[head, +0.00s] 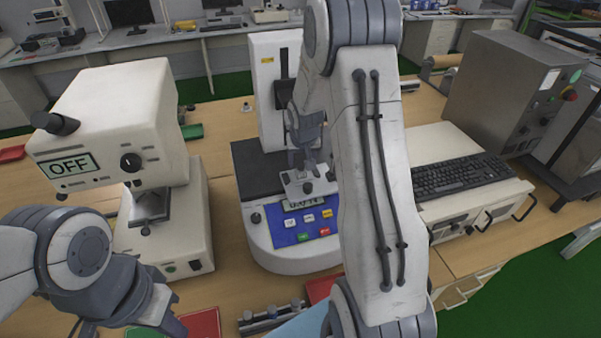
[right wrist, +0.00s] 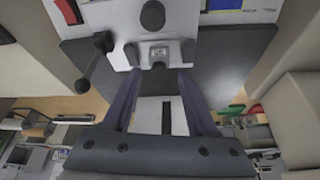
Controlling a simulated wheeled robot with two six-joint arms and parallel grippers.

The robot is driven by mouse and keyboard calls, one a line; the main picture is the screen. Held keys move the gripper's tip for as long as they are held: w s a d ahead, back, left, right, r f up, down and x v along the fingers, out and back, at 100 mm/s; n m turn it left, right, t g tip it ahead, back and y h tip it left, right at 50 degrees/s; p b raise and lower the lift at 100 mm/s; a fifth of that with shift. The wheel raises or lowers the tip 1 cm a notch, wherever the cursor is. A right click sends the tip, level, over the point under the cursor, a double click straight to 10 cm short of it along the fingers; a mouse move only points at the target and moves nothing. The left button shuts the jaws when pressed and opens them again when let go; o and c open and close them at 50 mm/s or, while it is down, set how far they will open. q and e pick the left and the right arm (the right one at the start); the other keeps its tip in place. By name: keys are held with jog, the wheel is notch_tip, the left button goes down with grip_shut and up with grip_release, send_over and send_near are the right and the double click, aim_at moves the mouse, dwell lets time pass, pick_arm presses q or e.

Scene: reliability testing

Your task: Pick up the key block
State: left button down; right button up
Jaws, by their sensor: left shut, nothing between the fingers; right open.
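A small grey metal block, which looks like the key block (right wrist: 159,54), sits on the white plate of the test machine in the right wrist view. My right gripper (head: 305,166) is open above the machine's front plate (head: 299,186). In the right wrist view the open fingers (right wrist: 159,66) reach to either side of the block; I cannot tell whether they touch it. In the head view the block is too small or hidden to make out. My left gripper (head: 133,318) is shut and empty at the lower left, its tips near the picture's bottom edge.
The test machine (head: 290,252) has a blue button panel and a tall white column (head: 268,78). A white device reading OFF (head: 110,125) stands to its left. A keyboard (head: 462,175) and a steel cabinet (head: 500,90) are on the right. Red and green trays lie in front.

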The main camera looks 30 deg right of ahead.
aim_at(301, 166)
jog(key=shift+w+d+f+p, duration=0.1)
jog(key=shift+w+f+p, duration=0.15)
jog(key=shift+f+p, duration=0.15)
jog(key=p+x, duration=0.1)
jog(key=x, duration=0.2)
jog(key=shift+w+d+f, duration=0.15)
jog(key=shift+w+f, duration=0.25)
jog(key=shift+f, duration=0.25)
grip_shut()
